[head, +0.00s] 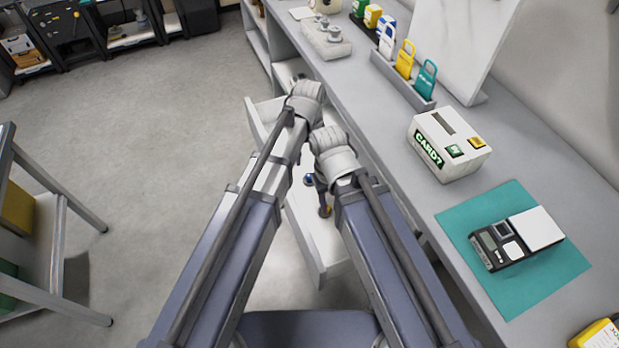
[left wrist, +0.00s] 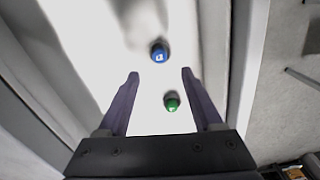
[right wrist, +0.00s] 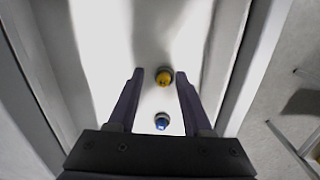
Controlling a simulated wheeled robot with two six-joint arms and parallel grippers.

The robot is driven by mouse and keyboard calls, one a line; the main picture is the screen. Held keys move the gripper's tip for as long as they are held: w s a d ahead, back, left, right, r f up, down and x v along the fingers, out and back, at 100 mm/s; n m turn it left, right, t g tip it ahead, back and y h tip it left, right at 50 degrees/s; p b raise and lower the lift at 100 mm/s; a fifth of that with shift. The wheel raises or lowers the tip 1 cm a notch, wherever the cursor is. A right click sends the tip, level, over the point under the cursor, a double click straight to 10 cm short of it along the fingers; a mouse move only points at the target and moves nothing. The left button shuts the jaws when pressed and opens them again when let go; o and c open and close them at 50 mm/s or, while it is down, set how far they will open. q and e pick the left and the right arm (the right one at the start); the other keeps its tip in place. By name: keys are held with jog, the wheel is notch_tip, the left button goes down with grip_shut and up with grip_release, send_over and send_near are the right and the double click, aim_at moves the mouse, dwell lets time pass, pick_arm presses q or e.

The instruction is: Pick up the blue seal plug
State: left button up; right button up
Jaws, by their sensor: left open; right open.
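The blue seal plug (head: 309,180) stands in the open white drawer (head: 304,245), partly covered by my arms in the head view. In the left wrist view the blue plug (left wrist: 159,51) lies just past the fingertips of my open, empty left gripper (left wrist: 160,73). A green plug (left wrist: 171,102) shows between those fingers. In the right wrist view a yellow plug (right wrist: 164,76) is between the fingertips of my open right gripper (right wrist: 160,75), and the blue plug (right wrist: 161,122) is nearer the palm. Neither gripper holds anything.
Drawer walls stand close on both sides of the grippers. The grey counter (head: 390,130) runs along the right, with a white box (head: 448,145), a teal mat (head: 560,275) and a scale (head: 495,245). Open floor (head: 170,110) lies to the left.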

aim_at(310, 176)
pick_arm(q)
jog(key=shift+s+f+b, duration=0.1)
jog(key=shift+f+b, duration=1.15)
jog(key=shift+b, duration=0.05)
pick_arm(e)
jog(key=shift+f, duration=1.25)
pick_arm(q)
jog(key=shift+f, duration=0.1)
pick_arm(e)
jog(key=shift+f, duration=0.1)
pick_arm(q)
notch_tip(310, 176, down, 5)
jog(key=b, duration=0.5)
jog(key=shift+s+f, duration=0.1)
pick_arm(e)
notch_tip(310, 176, down, 5)
jog(key=shift+f, duration=0.1)
pick_arm(q)
jog(key=shift+c, duration=0.4)
grip_shut()
